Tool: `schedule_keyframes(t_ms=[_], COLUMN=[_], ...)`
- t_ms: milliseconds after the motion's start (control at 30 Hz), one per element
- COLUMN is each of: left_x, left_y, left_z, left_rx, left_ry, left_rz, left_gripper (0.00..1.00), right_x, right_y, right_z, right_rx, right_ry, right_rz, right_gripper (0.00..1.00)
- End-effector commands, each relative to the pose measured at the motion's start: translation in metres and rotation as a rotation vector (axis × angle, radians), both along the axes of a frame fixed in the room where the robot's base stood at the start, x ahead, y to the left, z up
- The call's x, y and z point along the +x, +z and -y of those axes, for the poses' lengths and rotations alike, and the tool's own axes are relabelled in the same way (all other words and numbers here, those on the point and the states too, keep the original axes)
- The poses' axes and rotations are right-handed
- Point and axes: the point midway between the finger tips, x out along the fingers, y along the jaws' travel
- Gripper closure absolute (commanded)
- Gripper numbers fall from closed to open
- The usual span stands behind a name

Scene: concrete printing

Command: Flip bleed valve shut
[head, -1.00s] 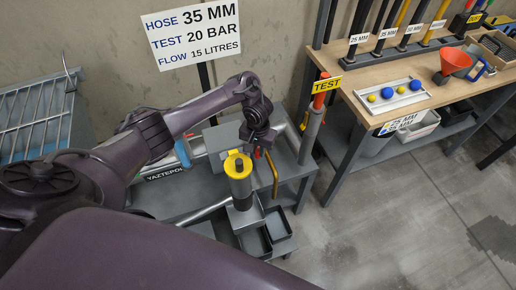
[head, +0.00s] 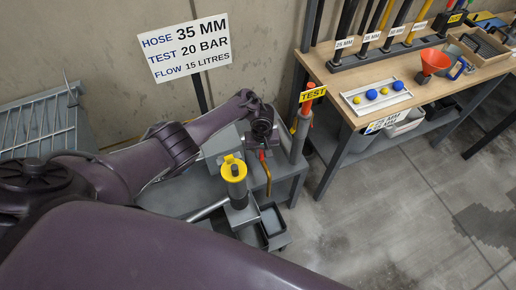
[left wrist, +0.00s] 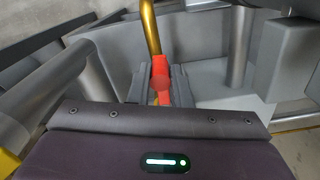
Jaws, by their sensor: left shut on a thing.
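The bleed valve's red lever (left wrist: 160,78) sits between the two grey fingers of my left gripper (left wrist: 161,90) in the left wrist view. The fingers are shut on it. A brass pipe (left wrist: 149,28) runs up behind the lever. In the head view my left gripper (head: 262,150) is over the grey bench, right of the yellow-topped cylinder (head: 234,170). A bit of the red lever (head: 262,156) shows under it, close beside the curved brass pipe (head: 268,178). The valve body is hidden by the gripper. My right gripper is not in view.
Black trays (head: 272,221) sit low in front. Open floor lies at the lower right.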

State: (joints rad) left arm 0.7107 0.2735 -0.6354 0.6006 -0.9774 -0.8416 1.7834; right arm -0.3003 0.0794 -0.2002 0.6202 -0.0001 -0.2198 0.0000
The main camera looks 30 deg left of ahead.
Motion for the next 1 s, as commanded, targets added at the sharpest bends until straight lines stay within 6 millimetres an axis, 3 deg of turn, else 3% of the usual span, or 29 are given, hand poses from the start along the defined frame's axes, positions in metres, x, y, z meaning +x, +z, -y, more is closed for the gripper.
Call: schedule_keyframes(t_ms=[700,733,800,900,1000], left_x=[0.0047,0.0048,0.0048,0.0049,0.0050], left_y=[-0.0010,-0.0010,-0.0009,-0.0008,-0.0006], left_z=[0.0042,0.0043,0.0044,0.0043,0.0044], left_rx=[0.002,0.002,0.001,0.001,0.001], left_ry=[0.093,0.093,0.093,0.092,0.092], left_rz=[0.000,0.000,0.001,0.001,0.001], left_gripper=[1.00,0.80,0.70,0.60,0.60], right_x=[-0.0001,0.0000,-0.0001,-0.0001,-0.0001], right_y=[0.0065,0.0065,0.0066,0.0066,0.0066], right_z=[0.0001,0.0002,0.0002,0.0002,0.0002], right_rx=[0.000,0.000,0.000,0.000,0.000], right_ry=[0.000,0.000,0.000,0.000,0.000], right_rz=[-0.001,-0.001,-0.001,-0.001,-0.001], right_gripper=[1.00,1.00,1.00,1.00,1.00])
